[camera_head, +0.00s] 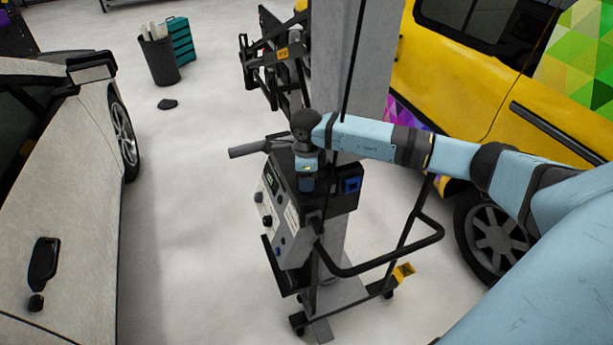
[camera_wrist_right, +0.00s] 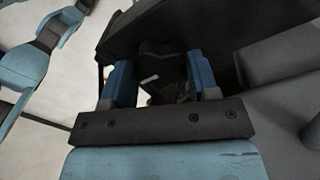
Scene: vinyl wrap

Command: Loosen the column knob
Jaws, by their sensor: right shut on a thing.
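My right arm reaches in from the right, and my right gripper (camera_head: 306,186) points down at the top of a dark machine head beside a grey column (camera_head: 362,50). In the right wrist view its two blue fingers (camera_wrist_right: 160,80) stand on either side of a dark knob (camera_wrist_right: 160,65), shut on it. In the head view the gripper and wrist hide this knob. My left gripper is in neither view.
The wheeled machine (camera_head: 288,215) has a control panel and a black tubular handle (camera_head: 400,258). A yellow van (camera_head: 465,75) stands behind at right, a light car (camera_head: 65,190) at left. A bin (camera_head: 160,62) stands at the back. Floor between car and machine is mostly clear.

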